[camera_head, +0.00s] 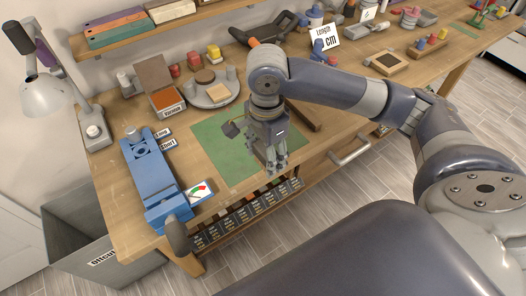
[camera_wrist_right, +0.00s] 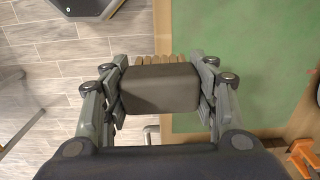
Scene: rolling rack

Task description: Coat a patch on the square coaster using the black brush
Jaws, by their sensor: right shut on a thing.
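My right gripper (camera_head: 275,165) hangs over the front part of the green mat, near the table's front edge. In the right wrist view it is shut on a dark block (camera_wrist_right: 160,90) with brown ridged ends, which looks like the black brush. The fingers hide most of it in the head view. A round grey tray (camera_head: 228,99) behind the mat holds a round brown piece and a small squarish tan piece (camera_head: 218,93), which may be the square coaster. An open box labelled Varnish (camera_head: 167,101) stands left of the tray. My left gripper is out of view.
The green mat (camera_head: 214,146) is mostly bare. A blue fixture (camera_head: 150,172) lies to its left, with a gauge card (camera_head: 200,192). A lamp (camera_head: 48,96) stands at the far left. A wooden bar (camera_head: 303,115) lies right of the gripper.

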